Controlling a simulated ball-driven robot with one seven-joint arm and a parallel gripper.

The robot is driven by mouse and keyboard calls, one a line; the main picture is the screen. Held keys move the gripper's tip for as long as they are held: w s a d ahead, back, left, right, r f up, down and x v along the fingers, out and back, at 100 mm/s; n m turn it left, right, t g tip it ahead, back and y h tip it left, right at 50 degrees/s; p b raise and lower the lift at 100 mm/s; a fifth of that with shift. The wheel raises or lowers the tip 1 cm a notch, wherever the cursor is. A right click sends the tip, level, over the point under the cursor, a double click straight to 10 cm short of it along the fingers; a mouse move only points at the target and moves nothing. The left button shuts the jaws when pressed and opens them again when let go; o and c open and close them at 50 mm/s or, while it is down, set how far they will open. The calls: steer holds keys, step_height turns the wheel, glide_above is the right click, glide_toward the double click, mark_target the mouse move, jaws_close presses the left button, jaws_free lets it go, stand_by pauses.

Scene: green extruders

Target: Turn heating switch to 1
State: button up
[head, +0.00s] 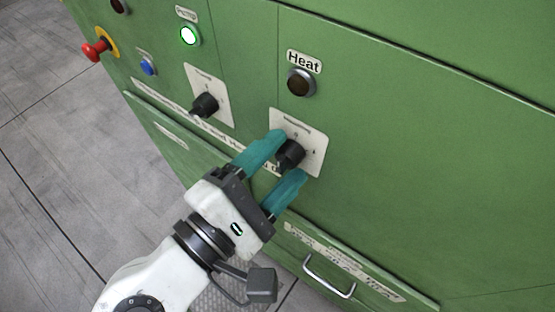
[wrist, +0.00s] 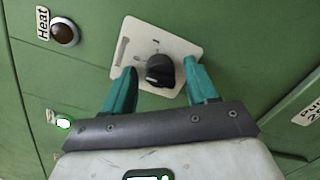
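The heating switch (head: 290,154) is a black rotary knob on a white plate (head: 313,148) below the "Heat" label and a dark, unlit lamp (head: 301,82). In the wrist view the knob (wrist: 160,71) sits between and just ahead of the two teal fingers. My gripper (head: 277,165) is open, with one finger on each side of the knob. I cannot tell whether either finger touches it.
A second black knob (head: 205,104) on its own plate is to the left, below a lit pump lamp (head: 190,35). A red emergency button (head: 97,47) and a blue button (head: 148,67) are farther left. A metal handle (head: 329,277) is below. The green panel right of the switch is bare.

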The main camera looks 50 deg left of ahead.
steer(key=c, duration=0.9)
steer(key=shift+c, duration=0.2)
steer(key=shift+m, duration=0.4)
steer(key=m+b, duration=0.1)
steer(key=m, duration=0.3)
steer(key=shift+m, duration=0.3)
steer(key=m+b, duration=0.1)
steer(key=m, duration=0.2)
steer(key=m+g+b, duration=0.1)
steer(key=m, duration=0.2)
steer(key=shift+y, duration=0.3)
steer(key=shift+d, duration=0.1)
steer(key=o, duration=1)
